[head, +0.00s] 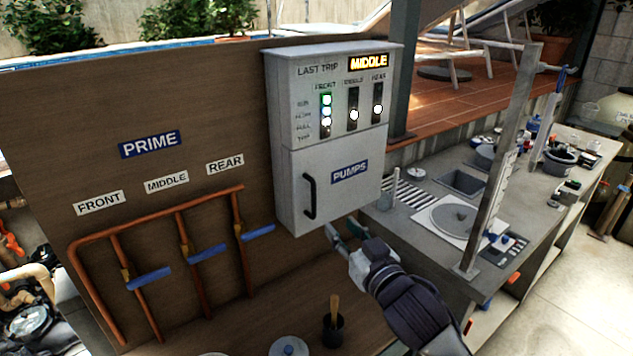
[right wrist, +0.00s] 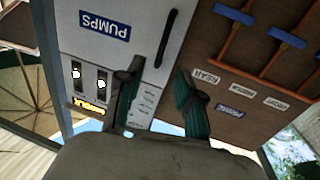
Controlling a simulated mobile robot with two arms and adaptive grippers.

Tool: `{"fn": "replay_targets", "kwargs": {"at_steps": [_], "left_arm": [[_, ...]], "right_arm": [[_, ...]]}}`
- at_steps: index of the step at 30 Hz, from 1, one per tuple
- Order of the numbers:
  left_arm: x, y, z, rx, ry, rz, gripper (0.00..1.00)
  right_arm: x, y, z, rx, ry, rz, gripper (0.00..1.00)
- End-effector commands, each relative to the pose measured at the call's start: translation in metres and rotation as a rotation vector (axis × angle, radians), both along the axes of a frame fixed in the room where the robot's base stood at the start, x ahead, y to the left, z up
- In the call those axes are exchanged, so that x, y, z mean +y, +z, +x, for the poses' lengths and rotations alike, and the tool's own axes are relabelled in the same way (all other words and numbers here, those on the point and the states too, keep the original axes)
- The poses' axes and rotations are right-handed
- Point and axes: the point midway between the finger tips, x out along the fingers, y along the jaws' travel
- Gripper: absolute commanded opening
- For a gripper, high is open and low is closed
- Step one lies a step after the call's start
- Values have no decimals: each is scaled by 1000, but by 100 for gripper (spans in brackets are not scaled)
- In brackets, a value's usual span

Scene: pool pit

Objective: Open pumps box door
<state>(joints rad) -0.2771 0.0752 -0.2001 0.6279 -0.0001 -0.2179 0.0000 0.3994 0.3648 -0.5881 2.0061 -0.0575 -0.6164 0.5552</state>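The grey pumps box (head: 335,130) is mounted on the brown panel. Its door (head: 345,198), with a blue PUMPS label (head: 349,172), is shut. A black vertical handle (head: 310,196) is on the door's left side. My right gripper (head: 342,230) is just below the box's lower edge, right of the handle, and apart from it. In the right wrist view, turned upside down, the handle (right wrist: 166,38) lies beyond the gap between the fingers of my right gripper (right wrist: 158,95). They are spread and empty. My left gripper is not in view.
Copper pipes with blue valve handles (head: 207,252) are on the panel left of the box. A dark cup (head: 332,330) stands on the wooden surface below. A grey counter (head: 420,225) with a sink and a metal post (head: 499,165) is on the right.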

Motion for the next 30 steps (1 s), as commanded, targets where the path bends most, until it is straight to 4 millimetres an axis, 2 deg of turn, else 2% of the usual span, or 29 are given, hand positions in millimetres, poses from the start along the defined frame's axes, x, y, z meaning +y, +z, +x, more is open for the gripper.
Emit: {"fn": "replay_targets", "kwargs": {"at_steps": [6,10,14,21,30], "left_arm": [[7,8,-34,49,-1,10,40],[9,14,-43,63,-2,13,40],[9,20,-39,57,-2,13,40],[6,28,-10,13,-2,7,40],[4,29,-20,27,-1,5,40]], "right_arm": [[13,3,29,1,-1,2,37],[25,3,55,0,-2,0,37],[37,2,80,1,-2,0,37],[51,0,112,1,-1,0,37],[56,-1,123,1,-1,0,37]]}}
